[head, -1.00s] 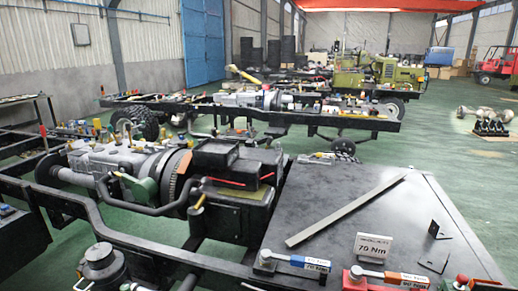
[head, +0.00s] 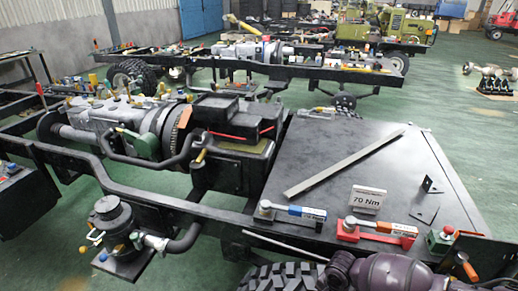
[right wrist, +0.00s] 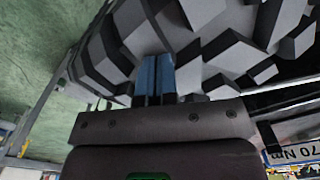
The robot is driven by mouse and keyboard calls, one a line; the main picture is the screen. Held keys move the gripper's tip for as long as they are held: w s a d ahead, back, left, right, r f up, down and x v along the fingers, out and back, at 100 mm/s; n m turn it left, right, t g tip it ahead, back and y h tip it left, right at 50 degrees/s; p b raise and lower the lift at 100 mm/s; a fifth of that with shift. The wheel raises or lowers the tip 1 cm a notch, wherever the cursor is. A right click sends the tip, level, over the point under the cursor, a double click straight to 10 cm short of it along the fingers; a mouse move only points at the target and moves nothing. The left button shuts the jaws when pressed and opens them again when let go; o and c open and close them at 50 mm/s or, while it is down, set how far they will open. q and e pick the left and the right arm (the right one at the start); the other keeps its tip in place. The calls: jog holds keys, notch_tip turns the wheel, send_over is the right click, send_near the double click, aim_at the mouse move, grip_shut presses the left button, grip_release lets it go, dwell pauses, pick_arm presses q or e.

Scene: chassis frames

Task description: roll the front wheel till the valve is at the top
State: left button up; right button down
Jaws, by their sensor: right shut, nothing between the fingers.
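The front wheel's black, chunky tyre tread (head: 285,277) shows at the bottom edge of the head view, beside the chassis rail. Its large tread blocks (right wrist: 205,45) fill the top of the right wrist view. My right gripper (right wrist: 153,76) has its two blue fingers together with nothing between them. The fingertips are at the tread blocks; I cannot tell if they touch. The valve and the wheel's side face are not visible. My left gripper is not in view.
A dark flat deck (head: 365,150) holds a metal bar (head: 343,161), a "70 Nm" sign (head: 367,199), a blue-handled torque wrench (head: 293,211) and a red-based one (head: 376,230). The chassis rail (head: 165,200) runs beside the wheel. Green floor (head: 60,240) is open at left.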

jog(key=shift+s+f, duration=0.1)
jog(key=shift+d, duration=0.1)
jog(key=shift+s+d+p, duration=0.2)
jog(key=shift+d+p, duration=0.2)
jog(key=shift+d, duration=0.15)
jog(key=shift+s+d+p, duration=0.2)
jog(key=shift+d+p, duration=0.2)
jog(key=shift+d, duration=0.1)
jog(key=shift+s+d, duration=0.15)
jog(key=shift+d, duration=0.25)
jog(key=shift+d+p, duration=0.15)
jog(key=shift+p, duration=0.2)
jog(key=shift+s+d, duration=0.1)
jog(key=shift+d, duration=0.05)
jog(key=shift+s+d+f+p, duration=0.1)
jog(key=shift+s+d+p, duration=0.2)
jog(key=shift+d, duration=0.35)
jog(key=shift+s+d+f+p, duration=0.1)
jog(key=shift+d+p, duration=0.3)
jog(key=shift+d, duration=0.2)
